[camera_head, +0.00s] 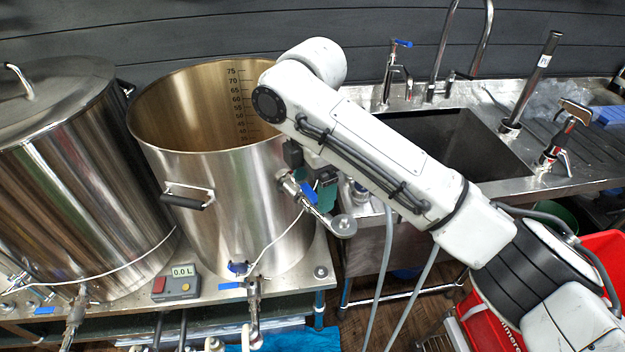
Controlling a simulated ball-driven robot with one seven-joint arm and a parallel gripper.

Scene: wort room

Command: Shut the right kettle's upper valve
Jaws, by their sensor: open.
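The right kettle (225,205) is a tall open steel pot with a volume scale inside. Its upper valve (292,184) sticks out at the kettle's right side, with a round end (343,226) toward the lower right. The valve's blue lever (308,192) appears to lie roughly along its body. My arm reaches in from the lower right and bends above the valve. My gripper (310,166) shows as dark parts just above the valve, mostly hidden behind my forearm. It is open; whether it touches the lever cannot be told.
A lidded kettle (80,180) stands at the left. A control box (178,284) reading 0.0 L sits on the steel stand in front. A sink (455,140) with taps is behind my arm. A red crate (490,325) stands at lower right. A thin white cable crosses the right kettle's front.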

